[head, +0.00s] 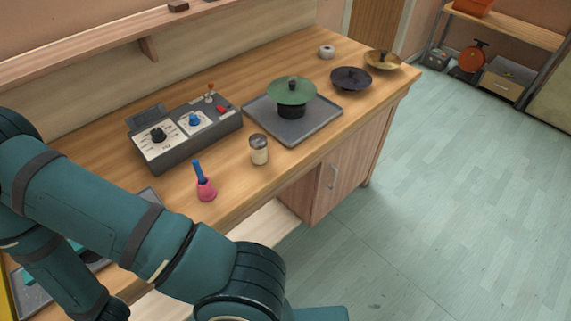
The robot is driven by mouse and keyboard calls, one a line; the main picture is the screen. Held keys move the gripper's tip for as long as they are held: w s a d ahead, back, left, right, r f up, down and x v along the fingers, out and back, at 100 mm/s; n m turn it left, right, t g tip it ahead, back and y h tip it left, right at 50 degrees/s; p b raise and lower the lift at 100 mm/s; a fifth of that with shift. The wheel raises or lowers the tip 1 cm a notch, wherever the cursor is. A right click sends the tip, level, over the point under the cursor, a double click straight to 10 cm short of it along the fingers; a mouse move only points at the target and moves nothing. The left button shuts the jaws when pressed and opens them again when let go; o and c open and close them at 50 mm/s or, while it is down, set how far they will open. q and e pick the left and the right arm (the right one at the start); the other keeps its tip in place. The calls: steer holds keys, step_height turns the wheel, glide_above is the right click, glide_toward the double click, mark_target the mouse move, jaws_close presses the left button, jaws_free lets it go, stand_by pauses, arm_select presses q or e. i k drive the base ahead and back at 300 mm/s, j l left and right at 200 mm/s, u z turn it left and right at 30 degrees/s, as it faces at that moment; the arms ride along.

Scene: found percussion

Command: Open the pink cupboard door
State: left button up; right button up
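The cupboard door (350,165) is a pinkish-brown wooden panel at the right end of the bench front, below the worktop. It looks shut, flush with the bench front. A pale vertical bar handle (333,177) is on its left part. Nothing touches the door or handle. My teal arm links come in from the left and cross the lower left of the head view, well left of the door and handle.
The worktop (225,175) holds a grey control box (190,140), a pink-based bell (205,188), a shaker (259,150), a grey tray (315,125) with a green cymbal (291,91), and dark (351,78) and brass (383,60) cymbals. The floor (430,210) before the door is clear.

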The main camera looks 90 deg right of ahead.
mark_target(341, 172)
steer(key=z, duration=0.45)
steer(key=j+z, duration=0.1)
steer(key=z, duration=1.75)
steer(key=k+z, duration=0.1)
steer(key=z, duration=1.25)
steer(key=i+z, duration=0.2)
steer(key=z, duration=0.25)
steer(key=i+z, duration=0.15)
steer(key=z, duration=0.25)
